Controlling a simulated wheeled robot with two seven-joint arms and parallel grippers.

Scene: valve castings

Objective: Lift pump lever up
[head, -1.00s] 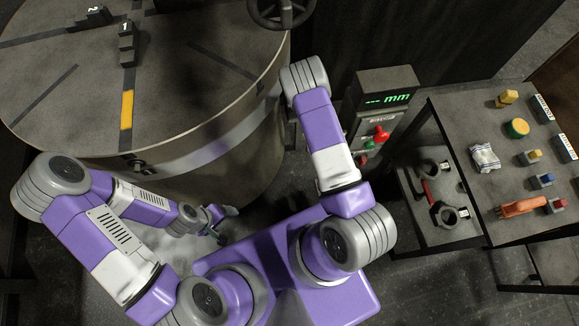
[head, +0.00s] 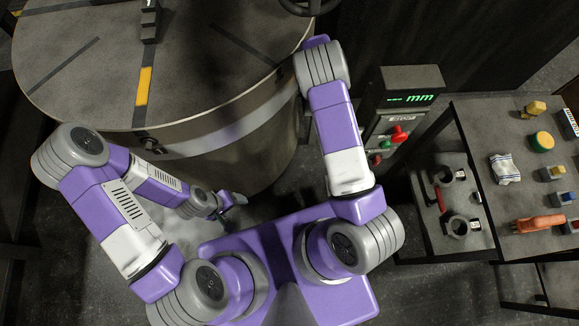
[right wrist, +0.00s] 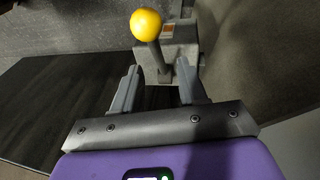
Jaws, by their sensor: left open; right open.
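The pump lever (right wrist: 158,55) shows in the right wrist view as a dark shaft with a yellow ball on its end. It rises from a grey block (right wrist: 180,50) with an orange label. My right gripper (right wrist: 158,76) is open, with one finger on each side of the lower shaft in the picture. I cannot tell whether the fingers reach to the shaft's depth. The right gripper and the lever are hidden in the head view. My left gripper (head: 229,202) is open and empty, low beside the big drum.
A large round drum (head: 190,80) fills the upper left of the head view. A readout post (head: 408,82) with a red and a green knob stands right of my right arm. A dark table (head: 490,215) with several small objects is at the far right.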

